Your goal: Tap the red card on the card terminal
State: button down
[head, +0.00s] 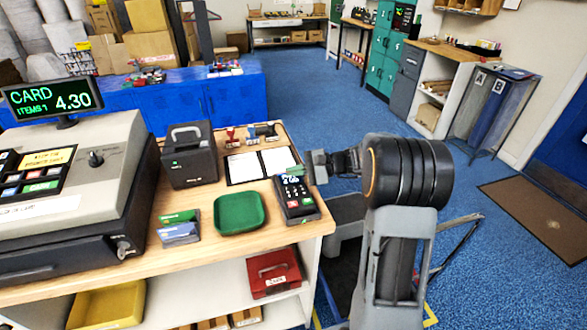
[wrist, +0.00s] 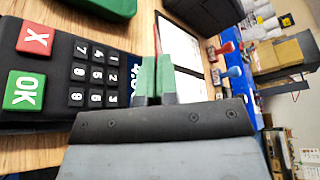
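The card terminal (head: 295,201) stands at the right end of the counter, dark with a keypad and a lit screen. In the wrist view the terminal (wrist: 62,75) shows its number keys, a red X key and a green OK key; its screen is mostly hidden behind my fingers. My gripper (head: 300,174) is at the terminal's screen end, in from the right. In the wrist view my gripper (wrist: 154,78) has its green-padded fingers close together on a thin reddish edge, the red card (wrist: 157,38) seen edge-on. I cannot tell whether the card touches the terminal.
A green tray (head: 239,229), a green card (head: 180,217) and a blue card (head: 180,236) lie left of the terminal. An open folder (head: 245,184) with white pages is behind, a black box (head: 188,172) beside it. The cash register (head: 70,190) fills the left.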

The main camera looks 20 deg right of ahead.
notch_tip(320, 180, up, 10)
jog(key=p, duration=0.7)
jog(key=shift+f, duration=0.1)
